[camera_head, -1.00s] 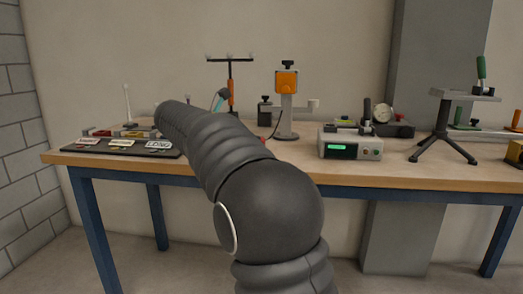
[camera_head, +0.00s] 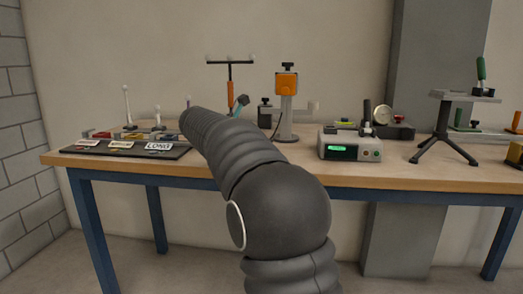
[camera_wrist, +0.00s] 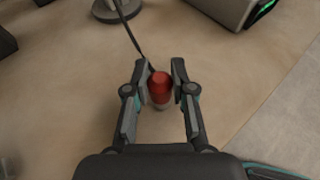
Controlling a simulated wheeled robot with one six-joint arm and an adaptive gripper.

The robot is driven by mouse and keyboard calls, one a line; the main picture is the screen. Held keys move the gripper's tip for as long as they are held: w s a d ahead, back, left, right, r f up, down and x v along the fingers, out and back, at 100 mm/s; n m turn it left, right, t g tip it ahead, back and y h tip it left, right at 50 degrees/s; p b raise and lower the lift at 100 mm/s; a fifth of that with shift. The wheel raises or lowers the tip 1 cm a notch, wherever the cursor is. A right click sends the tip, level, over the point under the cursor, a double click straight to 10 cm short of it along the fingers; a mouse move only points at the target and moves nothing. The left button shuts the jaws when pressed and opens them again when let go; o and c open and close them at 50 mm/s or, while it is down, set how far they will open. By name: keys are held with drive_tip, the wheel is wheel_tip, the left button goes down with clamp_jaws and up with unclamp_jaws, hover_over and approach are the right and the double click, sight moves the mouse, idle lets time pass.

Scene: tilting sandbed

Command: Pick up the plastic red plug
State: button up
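The red plug (camera_wrist: 159,88) is in the wrist view, a small rounded red piece with a paler lower end. A dark cable (camera_wrist: 128,32) runs from its top towards the upper left. My gripper (camera_wrist: 161,79) has one finger pad on each side of the plug. I cannot tell whether the plug is off the tabletop. In the head view my own arm hides the gripper and the plug.
The wooden table (camera_head: 290,172) carries an orange device on a grey stand (camera_head: 287,85), a box with a green display (camera_head: 350,146) and a dark tray with labels (camera_head: 118,149). In the wrist view, a round base (camera_wrist: 116,9) and the display box (camera_wrist: 226,10) lie beyond the fingers. The table edge is at lower right.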

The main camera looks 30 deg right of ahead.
clamp_jaws()
drive_tip(key=shift+r, duration=0.1)
